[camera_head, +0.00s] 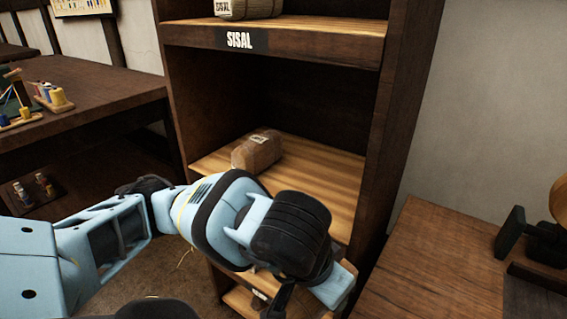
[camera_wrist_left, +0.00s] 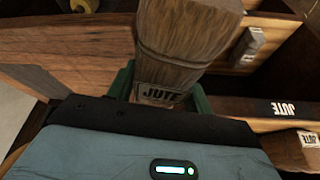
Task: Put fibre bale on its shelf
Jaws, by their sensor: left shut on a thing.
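My left gripper (camera_wrist_left: 163,88) is shut on a brown fibre bale (camera_wrist_left: 190,38) with a JUTE tag, between its green fingers in the left wrist view. In the head view my left arm reaches low in front of the shelf unit (camera_head: 402,110); its wrist hides the held bale and most of the gripper. A shelf label reading JUTE (camera_wrist_left: 282,109) shows upside down at the right of the wrist view. A brown bale (camera_head: 257,151) lies on the middle shelf (camera_head: 322,165). Another bale (camera_head: 246,8) stands on the top shelf, above a SISAL label (camera_head: 239,40). My right gripper is out of view.
The middle shelf has bare room right of its bale. A wooden table (camera_head: 440,262) stands close at the right of the unit. A dark workbench (camera_head: 95,92) with spools (camera_head: 57,96) is at the left. The lower shelf is mostly hidden by my arm.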

